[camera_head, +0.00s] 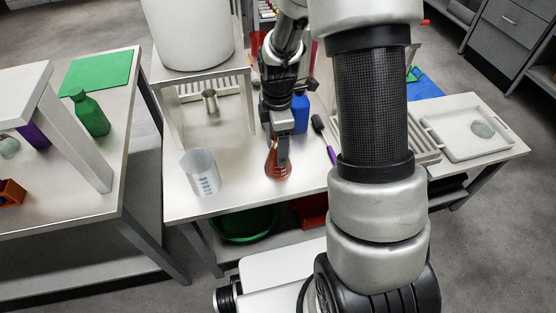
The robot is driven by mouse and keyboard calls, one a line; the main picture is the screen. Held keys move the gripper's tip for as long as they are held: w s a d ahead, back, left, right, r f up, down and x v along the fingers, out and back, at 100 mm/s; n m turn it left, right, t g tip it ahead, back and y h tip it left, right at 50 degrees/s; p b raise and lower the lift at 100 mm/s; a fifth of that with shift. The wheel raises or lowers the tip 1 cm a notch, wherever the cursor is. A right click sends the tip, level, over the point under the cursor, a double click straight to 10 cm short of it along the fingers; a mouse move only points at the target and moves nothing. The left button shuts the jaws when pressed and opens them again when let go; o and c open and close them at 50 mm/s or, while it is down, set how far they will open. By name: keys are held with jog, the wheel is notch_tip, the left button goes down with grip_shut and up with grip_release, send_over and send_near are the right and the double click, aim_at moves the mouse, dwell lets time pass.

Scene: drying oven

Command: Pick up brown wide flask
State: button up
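The brown wide flask (276,170) stands upright on the white table (236,184), near its front edge. It is a conical vessel with a reddish-brown body. My gripper (279,153) points down at the flask's neck from above. The fingers overlap the flask's upper part and hide its neck and mouth. I cannot tell whether the fingers are closed on the neck or only around it.
A clear beaker (201,174) stands left of the flask. A blue bottle (300,113) stands behind it, and a dark-headed tool with a purple handle (324,139) lies to its right. A metal cup (210,101) and a raised shelf are at the back left. A tray (452,142) is far right.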

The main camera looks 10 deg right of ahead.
notch_tip(320, 180, down, 3)
jog(key=shift+w+f, duration=0.1)
jog(key=shift+f, duration=0.05)
jog(key=c, duration=1.2)
notch_tip(320, 180, up, 24)
jog(key=s+m+p, duration=0.1)
jog(key=m+p, duration=1.6)
jog(key=p, duration=0.1)
jog(key=shift+s+r+m, duration=0.15)
jog(key=shift+r+m, duration=0.1)
jog(key=shift+m, duration=0.15)
